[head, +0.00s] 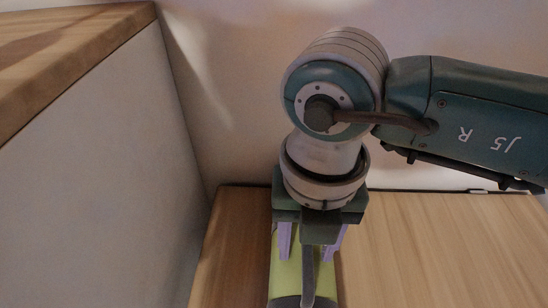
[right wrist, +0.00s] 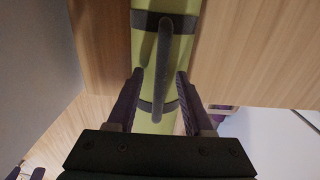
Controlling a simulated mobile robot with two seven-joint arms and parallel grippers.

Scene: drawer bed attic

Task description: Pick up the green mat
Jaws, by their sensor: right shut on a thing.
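The green mat (head: 288,268) is a rolled, yellow-green cylinder with dark bands and a dark carrying handle. In the head view it is at the bottom centre over the wooden surface, its near end cut off by the frame. My right gripper (head: 312,243) comes down from above with one purple finger on each side of the roll. In the right wrist view the mat (right wrist: 142,62) runs between the two fingers (right wrist: 159,76), which are shut on it. I cannot tell whether the mat still touches the wood.
The wooden surface (head: 440,245) is clear to the right of the mat. A grey panel (head: 90,165) with a higher wooden top (head: 75,50) stands close on the left. A pale wall (head: 230,90) is behind.

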